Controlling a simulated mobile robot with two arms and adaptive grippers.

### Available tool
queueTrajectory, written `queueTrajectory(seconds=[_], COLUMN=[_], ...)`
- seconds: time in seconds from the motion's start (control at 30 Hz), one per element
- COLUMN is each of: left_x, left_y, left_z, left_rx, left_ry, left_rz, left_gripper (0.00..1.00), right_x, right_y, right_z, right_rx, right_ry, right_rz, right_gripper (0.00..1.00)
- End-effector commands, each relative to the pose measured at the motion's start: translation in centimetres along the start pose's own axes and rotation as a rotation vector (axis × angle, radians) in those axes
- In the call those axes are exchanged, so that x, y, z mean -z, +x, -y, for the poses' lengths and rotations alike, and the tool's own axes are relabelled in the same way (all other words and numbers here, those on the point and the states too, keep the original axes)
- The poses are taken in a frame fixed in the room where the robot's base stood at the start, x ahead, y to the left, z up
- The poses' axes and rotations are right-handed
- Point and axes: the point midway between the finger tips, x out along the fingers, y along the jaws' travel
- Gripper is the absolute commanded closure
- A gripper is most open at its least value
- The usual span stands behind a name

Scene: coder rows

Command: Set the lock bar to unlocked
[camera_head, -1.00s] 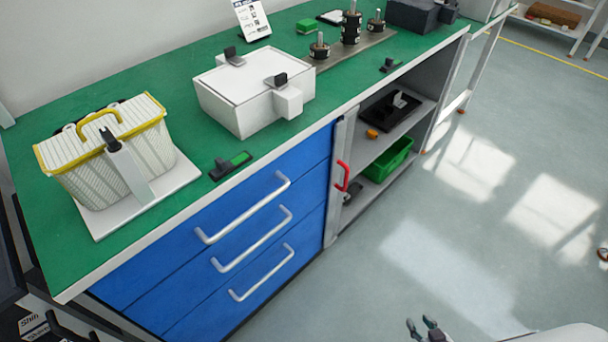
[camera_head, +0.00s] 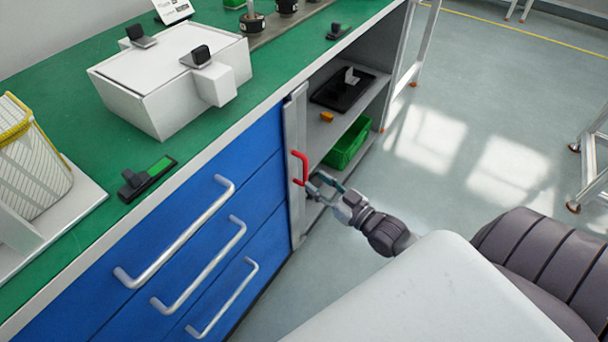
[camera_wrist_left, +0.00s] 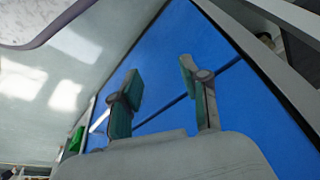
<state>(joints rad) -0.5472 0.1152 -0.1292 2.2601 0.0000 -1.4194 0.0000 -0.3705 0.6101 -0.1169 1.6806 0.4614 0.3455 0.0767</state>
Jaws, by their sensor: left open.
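The lock bar appears to be the pale upright bar (camera_head: 295,135) at the right edge of the blue drawers, with a red handle (camera_head: 302,168) on its front. My right gripper (camera_head: 320,184) is just right of and slightly below the red handle. Its fingers look spread and empty; I cannot tell whether one touches the handle. My left gripper (camera_wrist_left: 163,98) is open and empty in the left wrist view, in front of the blue drawer fronts (camera_wrist_left: 220,115). It is not seen in the head view.
Three grey drawer handles (camera_head: 198,262) stick out from the blue drawers. Right of the bar are open shelves with a green crate (camera_head: 350,148) and a black tray (camera_head: 335,94). A white box (camera_head: 150,100) and a striped basket (camera_head: 32,165) stand on the green worktop.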

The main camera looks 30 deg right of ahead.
Motion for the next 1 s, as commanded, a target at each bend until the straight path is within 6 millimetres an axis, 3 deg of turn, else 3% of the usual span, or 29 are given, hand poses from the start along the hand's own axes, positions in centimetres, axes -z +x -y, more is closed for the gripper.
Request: queueTrajectory(seconds=[0.1,0.3,0.67,0.7,0.93,1.0], left_x=[0.2,0.1,0.1,0.1,0.1,0.1], left_y=[-1.5,-3.3,-3.9,-3.9,-3.8,-3.8], left_z=[0.1,0.1,0.1,0.1,0.1,0.1], left_rx=[0.002,0.003,0.004,0.004,0.004,0.004], left_ry=[-0.001,-0.002,-0.002,-0.002,-0.002,-0.002], left_rz=[-0.012,-0.018,-0.018,-0.018,-0.018,-0.018], left_gripper=[0.55,0.55,0.55,0.55,0.55,0.55], right_x=[-0.1,-0.1,-0.1,-0.1,-0.1,-0.1], right_y=[2.4,4.7,5.3,5.3,5.2,5.2], right_z=[-0.1,-0.1,0.0,0.0,0.0,0.0], right_rx=[-0.001,-0.001,-0.001,-0.001,-0.001,-0.001], right_ry=[-0.001,-0.001,-0.001,-0.001,-0.001,-0.001], right_rz=[-0.003,0.001,0.002,0.002,0.002,0.002], right_gripper=[0.61,0.61,0.61,0.62,1.00,1.00])
